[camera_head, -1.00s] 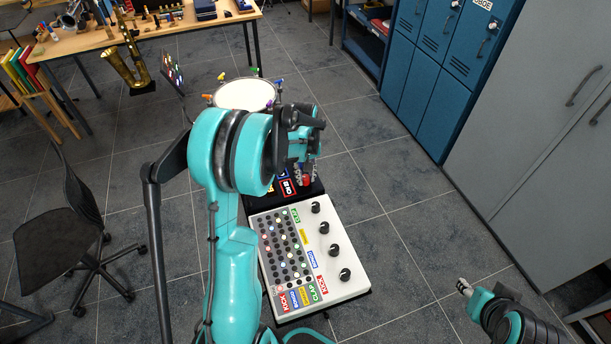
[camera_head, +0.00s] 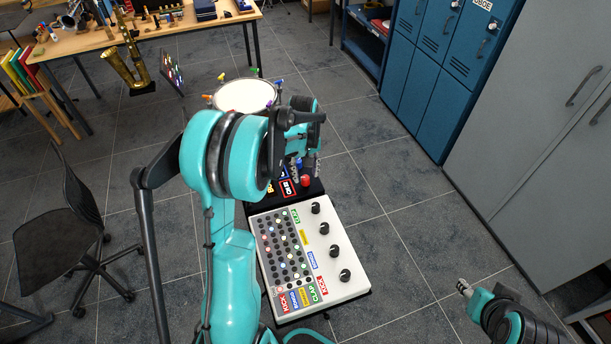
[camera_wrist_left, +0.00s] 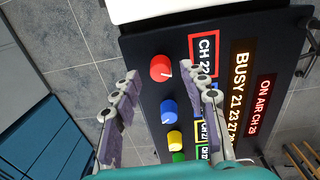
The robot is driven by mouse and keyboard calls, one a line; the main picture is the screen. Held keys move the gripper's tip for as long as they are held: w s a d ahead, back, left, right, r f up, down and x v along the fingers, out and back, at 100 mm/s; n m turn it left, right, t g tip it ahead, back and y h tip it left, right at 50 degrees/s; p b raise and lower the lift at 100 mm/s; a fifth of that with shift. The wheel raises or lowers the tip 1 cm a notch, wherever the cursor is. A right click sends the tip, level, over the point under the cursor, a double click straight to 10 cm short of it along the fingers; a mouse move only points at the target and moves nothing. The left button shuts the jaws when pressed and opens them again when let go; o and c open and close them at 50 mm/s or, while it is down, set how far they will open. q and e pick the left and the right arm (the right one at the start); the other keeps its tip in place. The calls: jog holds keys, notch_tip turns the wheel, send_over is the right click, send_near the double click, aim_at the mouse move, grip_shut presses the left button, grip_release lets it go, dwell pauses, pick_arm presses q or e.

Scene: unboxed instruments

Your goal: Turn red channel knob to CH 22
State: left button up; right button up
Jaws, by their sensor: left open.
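The red knob (camera_wrist_left: 161,68), with a white pointer mark, is on a black panel (camera_wrist_left: 150,98) in the left wrist view. It also shows in the head view (camera_head: 306,181). My left gripper (camera_wrist_left: 159,75) is open, its fingers apart with the red knob between the tips in the picture; I see no contact. In the head view my left gripper (camera_head: 308,168) is just above the panel. A red-framed display (camera_wrist_left: 203,52) starts "CH 2"; its last digit is unclear beside the finger. My right gripper (camera_head: 465,288) is at the lower right, its opening too small to tell.
Blue (camera_wrist_left: 168,111), yellow (camera_wrist_left: 174,139) and green (camera_wrist_left: 178,156) knobs line up below the red one. Displays read "BUSY 21 23 27" (camera_wrist_left: 239,95) and "ON AIR CH 23" (camera_wrist_left: 261,104). A white mixer (camera_head: 340,290) adjoins the panel; a drum (camera_head: 245,96) stands behind.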

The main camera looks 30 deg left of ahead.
aim_at(304, 178)
pick_arm(q)
notch_tip(304, 178, up, 10)
jog(key=shift+s, duration=0.15)
jog(key=shift+a+f, duration=0.1)
dwell(0.4)
